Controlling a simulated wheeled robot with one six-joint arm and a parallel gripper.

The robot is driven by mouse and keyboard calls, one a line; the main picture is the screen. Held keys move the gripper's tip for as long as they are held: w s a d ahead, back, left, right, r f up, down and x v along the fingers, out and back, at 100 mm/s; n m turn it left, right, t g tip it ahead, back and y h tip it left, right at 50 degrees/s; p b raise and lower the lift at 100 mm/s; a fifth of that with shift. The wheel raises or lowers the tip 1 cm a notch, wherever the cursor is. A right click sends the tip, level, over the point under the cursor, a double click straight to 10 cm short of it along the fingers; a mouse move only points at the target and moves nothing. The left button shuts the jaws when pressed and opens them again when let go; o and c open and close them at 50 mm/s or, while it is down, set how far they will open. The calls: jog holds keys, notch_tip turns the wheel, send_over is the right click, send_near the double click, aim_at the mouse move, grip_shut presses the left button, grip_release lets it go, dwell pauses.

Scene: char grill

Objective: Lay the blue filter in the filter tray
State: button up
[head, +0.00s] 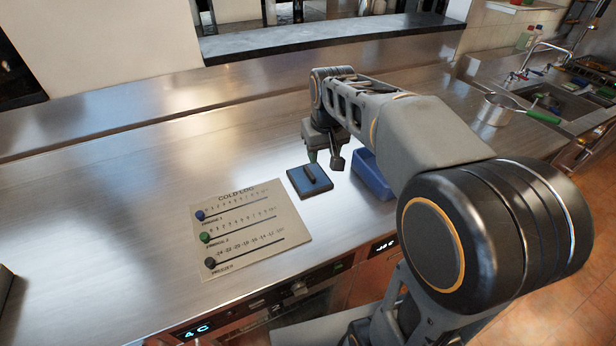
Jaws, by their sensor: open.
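My gripper (325,160) points down, close above the filter's far edge in the picture. Its two fingers are apart with nothing seen between them; one tip looks green. I cannot tell the exact height above the filter.
The steel counter (130,180) is clear to the left. A pot (494,110) with a green handle stands by the sink at far right.

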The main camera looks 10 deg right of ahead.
jog(key=w+f+g, duration=0.1)
jog(key=w+f, duration=0.1)
jog(key=w, duration=0.5)
jog(key=n+g, duration=0.1)
send_over(309, 172)
notch_tip(309, 172, down, 12)
jog(key=shift+w+f+p, duration=0.1)
jog(key=shift+p, duration=0.35)
jog(key=shift+f+p, duration=0.85)
jog(key=shift+f, duration=2.1)
grip_shut()
